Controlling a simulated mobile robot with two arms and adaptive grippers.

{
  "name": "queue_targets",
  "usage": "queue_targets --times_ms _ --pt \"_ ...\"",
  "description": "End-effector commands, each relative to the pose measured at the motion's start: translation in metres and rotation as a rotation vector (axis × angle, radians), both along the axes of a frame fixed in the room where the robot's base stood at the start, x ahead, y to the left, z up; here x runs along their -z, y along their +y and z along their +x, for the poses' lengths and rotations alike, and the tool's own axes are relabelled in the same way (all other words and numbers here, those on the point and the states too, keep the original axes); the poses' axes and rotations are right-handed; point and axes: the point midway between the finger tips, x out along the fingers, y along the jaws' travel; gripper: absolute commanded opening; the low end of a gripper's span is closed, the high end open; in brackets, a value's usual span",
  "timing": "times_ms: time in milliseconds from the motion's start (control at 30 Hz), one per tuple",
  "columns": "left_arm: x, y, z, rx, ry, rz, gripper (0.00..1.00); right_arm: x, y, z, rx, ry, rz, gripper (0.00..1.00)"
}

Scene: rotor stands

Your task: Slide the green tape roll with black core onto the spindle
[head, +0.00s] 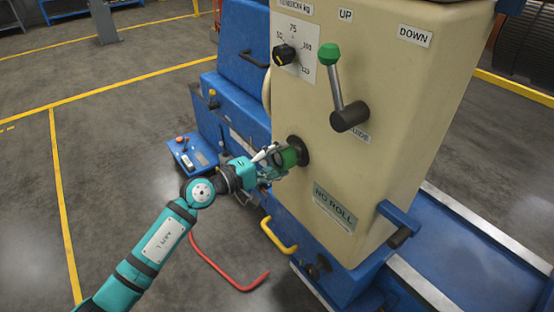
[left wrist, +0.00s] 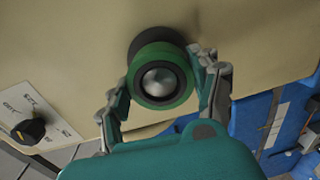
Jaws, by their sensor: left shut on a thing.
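The green tape roll with black core (head: 289,157) is at the front face of the cream machine, held by my left gripper (head: 277,161). In the left wrist view, the gripper's fingers lie on both sides of the roll (left wrist: 136,79). The rounded silver end of the spindle (left wrist: 159,81) shows in the middle of the black core, so the roll appears to be around the spindle. A dark round flange (head: 301,149) is behind the roll against the machine. I cannot tell whether the roll touches it. My right gripper is not in view.
The cream machine (head: 400,120) carries a green-knobbed lever (head: 339,85) and a black dial (head: 284,54) above the spindle. A yellow handle (head: 280,238) and a red bar (head: 232,274) are below. Blue machine parts (head: 240,100) stand behind. Open floor is at left.

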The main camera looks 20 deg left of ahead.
Motion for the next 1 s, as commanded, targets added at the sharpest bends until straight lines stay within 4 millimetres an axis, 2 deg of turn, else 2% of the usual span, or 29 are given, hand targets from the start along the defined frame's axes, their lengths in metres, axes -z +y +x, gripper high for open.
queue_targets --times_ms 600,1000 --pt "0.001 -0.011 0.015 -0.001 -0.002 0.0 0.34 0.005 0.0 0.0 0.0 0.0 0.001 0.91" --pt "0.001 -0.012 0.015 0.0 -0.001 -0.001 0.34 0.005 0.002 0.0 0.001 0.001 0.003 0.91"
